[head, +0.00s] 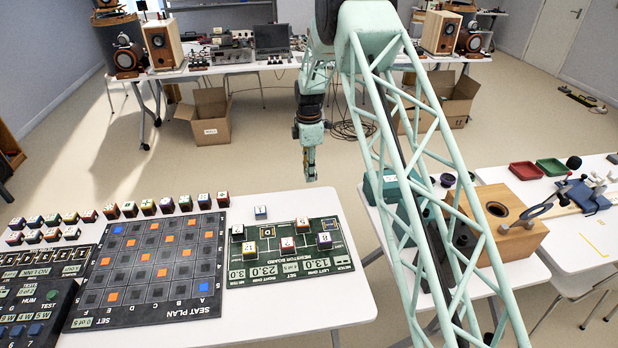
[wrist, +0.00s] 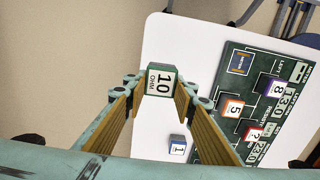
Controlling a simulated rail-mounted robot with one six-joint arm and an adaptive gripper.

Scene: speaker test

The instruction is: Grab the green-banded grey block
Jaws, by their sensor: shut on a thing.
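In the wrist view, my gripper (wrist: 158,92) is closed with its two fingers on either side of a green-banded block (wrist: 161,79). The block's pale face reads "10 OHM". The block sits between the fingertips, held up above the white table. In the head view, my gripper (head: 310,172) hangs above the back edge of the table, pointing down. The held block is too small to make out clearly there.
A blue-banded block (head: 260,212) stands on the white table (head: 300,322) behind the green resistor board (head: 335,260), which bears several blocks. The dark seat plan board (head: 135,310) lies to the left. A wooden box (head: 515,240) stands on the right table.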

